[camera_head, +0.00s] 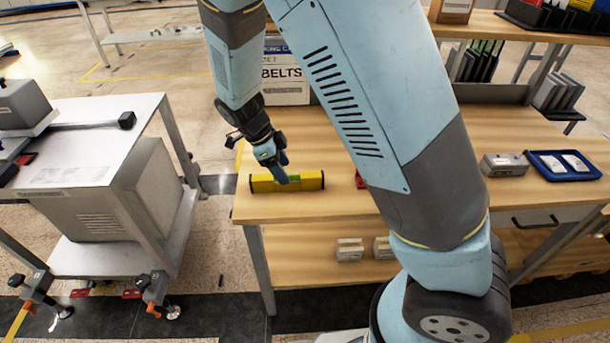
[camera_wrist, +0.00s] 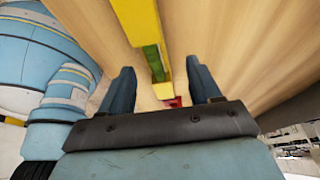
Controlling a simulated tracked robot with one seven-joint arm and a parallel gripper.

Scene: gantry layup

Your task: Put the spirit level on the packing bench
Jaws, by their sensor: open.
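The yellow spirit level (camera_head: 308,181), with a green vial section near its middle, lies on the wooden bench (camera_head: 330,208) close to its front left edge. My gripper (camera_head: 280,174) is at the middle of the level, pointing down, with its fingers hiding part of it. In the wrist view the level (camera_wrist: 133,20) runs lengthwise through the gap between my open fingers (camera_wrist: 160,73). I see a gap beside the fingers, and I cannot tell whether either one touches the level.
A red item (camera_head: 360,181) lies just right of the level. A grey box (camera_head: 504,164) and a blue tray (camera_head: 563,165) are farther right. A sign reading "BELTS" (camera_head: 287,75) stands behind. A grey cart (camera_head: 95,150) is at left. My arm covers the bench's middle.

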